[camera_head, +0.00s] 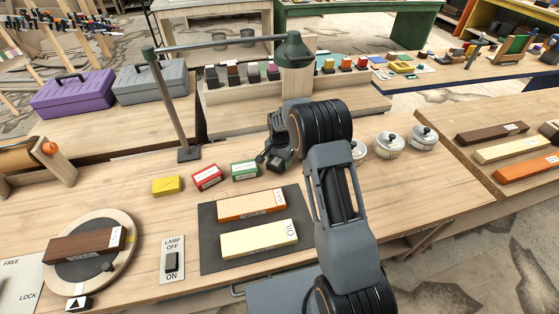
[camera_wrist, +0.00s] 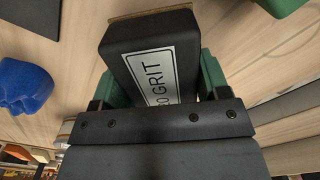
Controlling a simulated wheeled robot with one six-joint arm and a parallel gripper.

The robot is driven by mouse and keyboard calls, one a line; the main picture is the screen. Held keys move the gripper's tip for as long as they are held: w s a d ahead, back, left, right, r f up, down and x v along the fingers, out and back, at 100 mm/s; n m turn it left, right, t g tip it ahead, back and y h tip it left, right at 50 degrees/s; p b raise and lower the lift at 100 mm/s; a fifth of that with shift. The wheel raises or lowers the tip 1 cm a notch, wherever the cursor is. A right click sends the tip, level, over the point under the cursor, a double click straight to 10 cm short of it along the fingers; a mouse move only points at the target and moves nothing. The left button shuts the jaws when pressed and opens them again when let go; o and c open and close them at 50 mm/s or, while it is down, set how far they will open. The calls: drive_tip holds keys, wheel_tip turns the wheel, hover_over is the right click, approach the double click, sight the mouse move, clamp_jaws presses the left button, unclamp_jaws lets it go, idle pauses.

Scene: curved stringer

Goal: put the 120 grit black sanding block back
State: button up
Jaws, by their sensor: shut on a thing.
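A black sanding block (camera_wrist: 155,55) sits between the green-tipped fingers of my gripper (camera_wrist: 155,88). Its white label reads "GRIT", with the number partly hidden by my gripper. In the head view, my gripper (camera_head: 274,158) points down at the right end of a row of sanding blocks. The black block (camera_head: 275,165) shows there as a small dark shape. Yellow (camera_head: 167,185), red (camera_head: 207,177) and green (camera_head: 244,170) blocks lie to its left on the bench. I cannot tell whether the black block touches the bench.
A dark mat (camera_head: 210,252) with orange and cream stones lies in front. A lamp post (camera_head: 174,110) stands behind the row. White lidded jars (camera_head: 389,146) stand right of my arm. The wrist view shows a blue lump (camera_wrist: 24,86) and a green edge (camera_wrist: 282,6) near the block.

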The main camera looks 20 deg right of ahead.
drive_tip(key=shift+f, duration=0.45)
drive_tip(key=shift+f, duration=0.15)
drive_tip(key=o, duration=0.9)
